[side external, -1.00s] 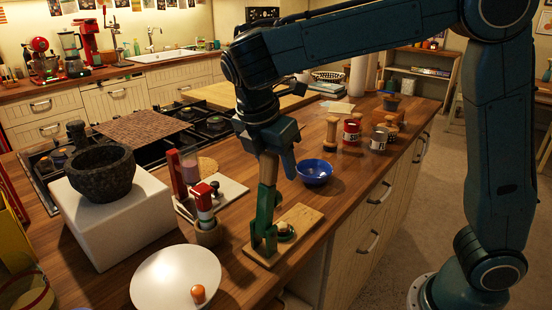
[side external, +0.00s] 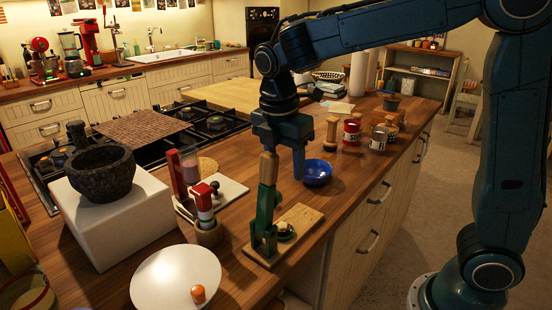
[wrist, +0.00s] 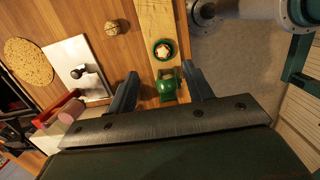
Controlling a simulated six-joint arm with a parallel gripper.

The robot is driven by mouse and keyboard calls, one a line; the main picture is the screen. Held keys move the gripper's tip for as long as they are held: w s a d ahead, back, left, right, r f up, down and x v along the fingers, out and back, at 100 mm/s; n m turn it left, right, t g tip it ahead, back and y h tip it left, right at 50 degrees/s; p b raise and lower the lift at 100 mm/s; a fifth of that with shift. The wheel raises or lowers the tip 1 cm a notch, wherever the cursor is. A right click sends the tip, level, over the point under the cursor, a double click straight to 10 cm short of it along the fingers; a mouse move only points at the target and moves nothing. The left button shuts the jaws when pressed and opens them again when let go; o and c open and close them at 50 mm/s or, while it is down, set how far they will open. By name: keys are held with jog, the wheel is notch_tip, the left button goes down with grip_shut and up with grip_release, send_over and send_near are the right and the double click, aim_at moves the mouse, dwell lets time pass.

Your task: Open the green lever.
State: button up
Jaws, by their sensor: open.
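The green lever (side external: 264,210) stands nearly upright on a wooden base board (side external: 298,217) near the counter's edge. Its upper end is a light wooden handle (side external: 268,167). In the wrist view the lever's green part (wrist: 166,88) shows between my fingers, and the board (wrist: 157,25) runs up the picture. My gripper (side external: 283,160) is open at the top of the handle, pointing down. One finger hangs right of the handle in the side view, with a gap; the other is mostly hidden. I cannot tell whether either touches the handle.
A blue bowl (side external: 317,173) stands close to the right of my gripper. A red and white grinder (side external: 204,205) in a wooden cup and a white plate (side external: 165,279) are to the left. Tins (side external: 379,138) and wooden pieces stand farther back along the counter.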

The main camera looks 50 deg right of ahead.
notch_tip(320, 180, up, 13)
jog(key=d+y, duration=0.2)
jog(key=s+d+f+m+t, duration=0.1)
jog(key=s+f+m+t, duration=0.1)
jog(key=s+f+m, duration=0.3)
jog(key=s+d+f+m+t, duration=0.2)
jog(key=s+f+m, duration=0.3)
jog(key=s+m, duration=0.8)
jog(key=shift+s+f+t, duration=0.3)
jog(key=shift+s+t, duration=0.3)
jog(key=shift+t, duration=0.2)
dwell(1.0)
